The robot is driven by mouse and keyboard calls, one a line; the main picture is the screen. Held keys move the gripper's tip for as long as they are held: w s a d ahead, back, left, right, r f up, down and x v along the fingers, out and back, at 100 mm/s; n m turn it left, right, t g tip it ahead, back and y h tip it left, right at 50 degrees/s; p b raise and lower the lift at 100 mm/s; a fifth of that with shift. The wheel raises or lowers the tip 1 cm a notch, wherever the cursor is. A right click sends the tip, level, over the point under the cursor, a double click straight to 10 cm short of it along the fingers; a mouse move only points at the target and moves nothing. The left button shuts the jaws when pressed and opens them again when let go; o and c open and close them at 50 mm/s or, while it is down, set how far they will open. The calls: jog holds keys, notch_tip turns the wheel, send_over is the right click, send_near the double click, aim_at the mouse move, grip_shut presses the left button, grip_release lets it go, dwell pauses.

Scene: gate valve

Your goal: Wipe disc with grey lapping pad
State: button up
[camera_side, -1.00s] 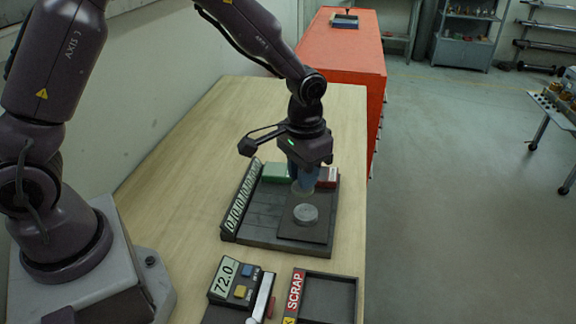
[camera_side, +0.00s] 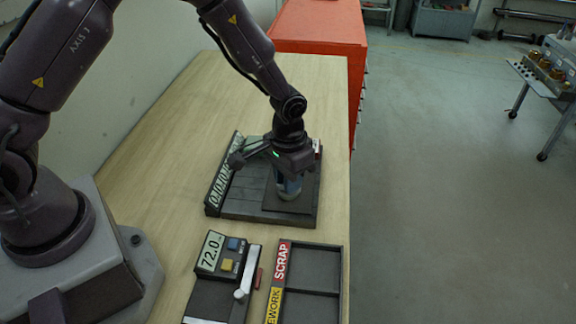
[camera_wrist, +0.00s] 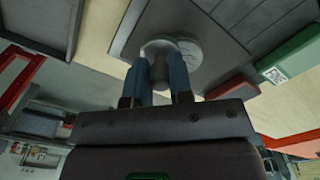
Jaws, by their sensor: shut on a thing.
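My gripper (camera_side: 289,191) points down over the dark plate at the right of the black fixture (camera_side: 240,205). Its blue fingers (camera_wrist: 157,75) are shut on a small grey round piece (camera_wrist: 158,47), which looks like the grey lapping pad. The pale metal disc (camera_wrist: 190,52) lies on the dark plate, right at the fingertips in the wrist view. The pad overlaps the disc in that view; I cannot tell whether they touch. In the side view the fingers mostly hide the disc and pad.
A gauge reading 72.0 (camera_side: 210,252) and a tray marked SCRAP and REWORK (camera_side: 312,249) stand in front. The bench's left part is clear.

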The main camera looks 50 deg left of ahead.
jog(key=w+a, duration=0.3)
jog(key=a, duration=0.1)
jog(key=shift+w+a, duration=0.15)
jog(key=shift+w, duration=0.25)
jog(key=shift+s+d, duration=1.9)
jog(key=shift+d, duration=0.3)
jog(key=shift+r, duration=4)
